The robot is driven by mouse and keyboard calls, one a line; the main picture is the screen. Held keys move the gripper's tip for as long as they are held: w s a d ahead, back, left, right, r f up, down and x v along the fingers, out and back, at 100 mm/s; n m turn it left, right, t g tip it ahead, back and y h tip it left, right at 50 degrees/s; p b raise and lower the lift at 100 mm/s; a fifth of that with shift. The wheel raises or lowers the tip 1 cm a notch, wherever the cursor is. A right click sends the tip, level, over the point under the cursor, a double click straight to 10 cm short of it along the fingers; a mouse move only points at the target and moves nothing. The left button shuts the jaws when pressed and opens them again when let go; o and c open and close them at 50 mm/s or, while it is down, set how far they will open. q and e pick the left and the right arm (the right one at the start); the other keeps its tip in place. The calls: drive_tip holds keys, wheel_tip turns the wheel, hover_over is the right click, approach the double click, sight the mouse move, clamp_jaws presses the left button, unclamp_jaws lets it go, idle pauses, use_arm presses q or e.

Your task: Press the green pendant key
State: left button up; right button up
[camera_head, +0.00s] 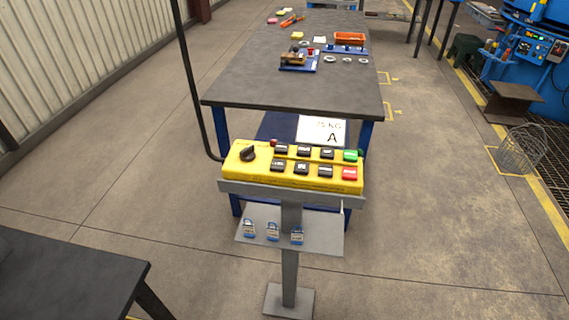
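The yellow pendant (239,172) lies on a grey stand in the middle of the head view. Its green key (351,155) is at the right end of the upper row. A red key (349,173) sits just below it. Several black keys (304,152) fill the rest of the two rows. A black rotary knob (248,154) is at the left end. Neither of my grippers shows in this view.
A dark table (245,90) with small parts and an orange tray (349,38) stands behind the pendant. A black cable (187,70) rises at left. A dark tabletop (70,285) is at front left.

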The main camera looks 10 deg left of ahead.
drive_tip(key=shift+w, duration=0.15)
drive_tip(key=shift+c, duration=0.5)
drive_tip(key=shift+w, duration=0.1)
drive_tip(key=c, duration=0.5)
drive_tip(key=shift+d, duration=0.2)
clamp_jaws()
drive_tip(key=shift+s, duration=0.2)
